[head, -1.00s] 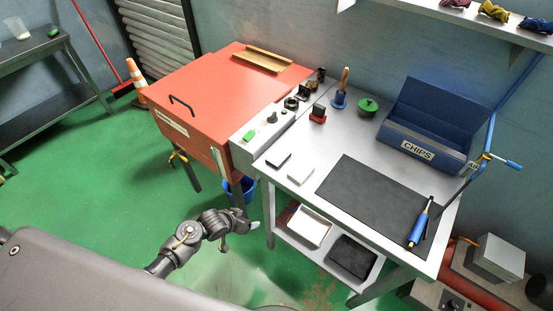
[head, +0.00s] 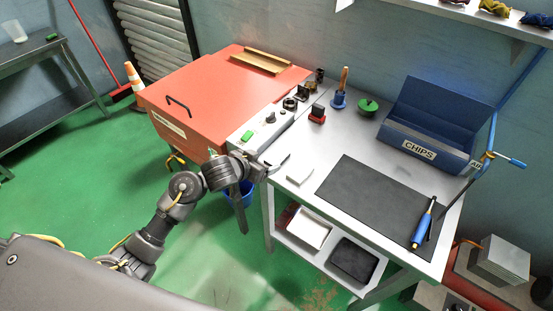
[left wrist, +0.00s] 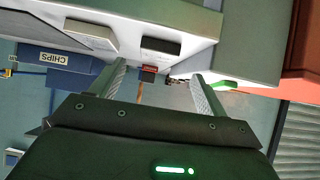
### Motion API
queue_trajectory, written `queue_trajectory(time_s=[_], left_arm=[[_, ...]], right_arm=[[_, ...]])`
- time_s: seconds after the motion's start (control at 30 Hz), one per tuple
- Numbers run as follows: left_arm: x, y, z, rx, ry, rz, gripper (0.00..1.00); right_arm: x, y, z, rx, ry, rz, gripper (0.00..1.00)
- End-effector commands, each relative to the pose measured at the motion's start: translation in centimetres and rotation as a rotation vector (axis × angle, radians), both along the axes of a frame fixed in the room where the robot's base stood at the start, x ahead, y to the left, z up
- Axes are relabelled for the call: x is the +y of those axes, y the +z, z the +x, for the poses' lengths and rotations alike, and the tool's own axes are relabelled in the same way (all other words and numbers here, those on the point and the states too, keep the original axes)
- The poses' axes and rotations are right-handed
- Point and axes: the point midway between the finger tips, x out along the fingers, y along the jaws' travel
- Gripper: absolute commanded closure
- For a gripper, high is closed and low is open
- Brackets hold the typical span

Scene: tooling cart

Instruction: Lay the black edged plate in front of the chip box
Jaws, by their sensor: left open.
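The black edged plate (head: 284,158) lies at the left edge of the grey cart top, partly hidden by my left gripper. In the left wrist view it shows as a pale slab with a black edge (left wrist: 160,46), between and beyond the fingertips. My left gripper (head: 272,166) is open and empty at the cart's left edge; its two fingers stand apart in the wrist view (left wrist: 158,74). The blue chip box (head: 424,140), labelled CHIPS, stands at the back right of the cart, and also shows in the wrist view (left wrist: 68,64). My right gripper is not in view.
A plain white plate (head: 300,174) lies beside the black edged one. A dark mat (head: 375,196) covers the area before the chip box, with a blue-handled tool (head: 422,226) on its right end. A red block (head: 317,114), brush (head: 340,98) and green-topped item (head: 368,105) stand behind.

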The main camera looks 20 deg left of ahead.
Motion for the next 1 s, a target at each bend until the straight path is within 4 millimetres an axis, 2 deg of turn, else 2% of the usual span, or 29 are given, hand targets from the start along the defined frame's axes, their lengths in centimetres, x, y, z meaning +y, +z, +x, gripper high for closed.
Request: queue_trajectory(time_s=[0.27,0.6,0.9,1.0], left_arm=[[-0.4,-0.6,0.8,0.000,-0.001,0.000,0.24],[-2.1,-2.8,4.3,0.001,0.000,-0.001,0.24],[-2.2,-3.1,4.7,0.000,-0.001,0.001,0.24],[-2.2,-3.1,4.7,0.000,-0.001,0.001,0.36]], right_arm=[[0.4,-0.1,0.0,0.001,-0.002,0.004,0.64],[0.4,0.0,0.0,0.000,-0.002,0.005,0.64],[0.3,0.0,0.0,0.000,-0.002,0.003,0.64],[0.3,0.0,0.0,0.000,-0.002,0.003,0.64]])
